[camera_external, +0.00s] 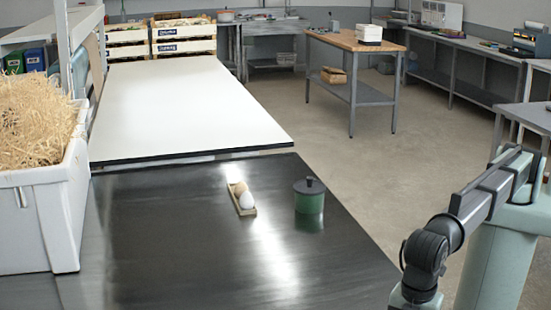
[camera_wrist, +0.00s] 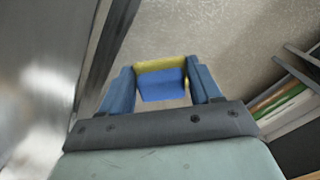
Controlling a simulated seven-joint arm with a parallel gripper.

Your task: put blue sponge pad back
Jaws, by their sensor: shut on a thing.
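Behind the pad in the wrist view is the concrete floor, and the dark table edge runs to the left. In the external view my arm stands at the right, and the gripper and pad are out of frame.
The dark metal table (camera_external: 150,230) holds a small wooden tray (camera_external: 249,211) with egg-like items and a green lidded pot (camera_external: 309,195). A white bin of straw (camera_external: 40,215) stands at the left. A white worktop (camera_external: 185,105) lies behind. The table's front middle is clear.

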